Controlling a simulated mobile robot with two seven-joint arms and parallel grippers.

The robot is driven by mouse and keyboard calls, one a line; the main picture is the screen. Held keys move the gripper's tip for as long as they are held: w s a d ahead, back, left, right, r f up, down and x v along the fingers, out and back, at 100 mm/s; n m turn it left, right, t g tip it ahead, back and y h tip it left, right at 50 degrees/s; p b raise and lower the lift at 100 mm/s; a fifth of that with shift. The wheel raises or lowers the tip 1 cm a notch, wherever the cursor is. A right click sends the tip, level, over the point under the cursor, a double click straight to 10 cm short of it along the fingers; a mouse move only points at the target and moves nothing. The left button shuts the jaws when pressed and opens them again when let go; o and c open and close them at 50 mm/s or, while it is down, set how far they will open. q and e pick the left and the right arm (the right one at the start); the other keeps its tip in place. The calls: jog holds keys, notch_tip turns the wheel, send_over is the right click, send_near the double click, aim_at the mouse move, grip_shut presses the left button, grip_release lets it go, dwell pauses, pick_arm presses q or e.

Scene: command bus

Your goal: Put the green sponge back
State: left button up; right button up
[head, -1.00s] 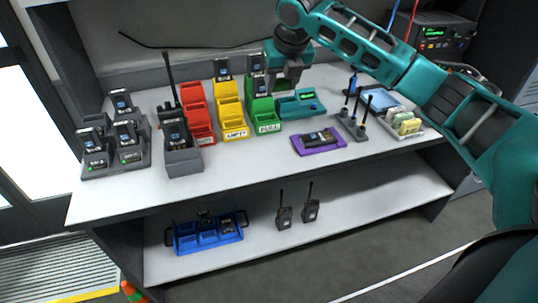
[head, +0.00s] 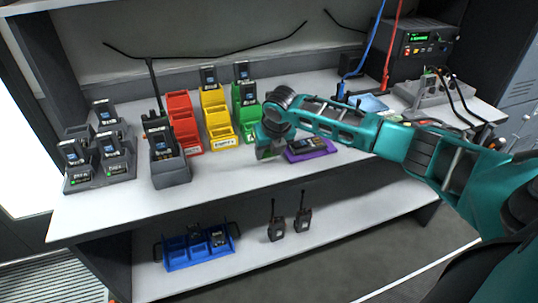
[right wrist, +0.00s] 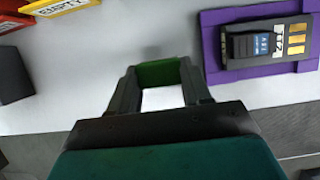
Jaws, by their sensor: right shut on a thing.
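My right gripper (head: 268,153) is low over the white table top, between the coloured bins and the purple mat. In the right wrist view its fingers (right wrist: 159,82) are shut on a green sponge (right wrist: 158,72), seen as a green strip between the fingertips. Pale table surface shows below that strip. In the head view the sponge is hidden by my gripper and arm. I cannot tell whether the sponge touches the table. My left gripper is not in view.
A radio in a grey charger (head: 171,172) stands further left. Table is clear before the bins.

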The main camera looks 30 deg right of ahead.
jog(key=shift+f, duration=0.7)
jog(key=shift+f, duration=0.15)
jog(key=o, duration=0.9)
jog(key=shift+o, duration=0.2)
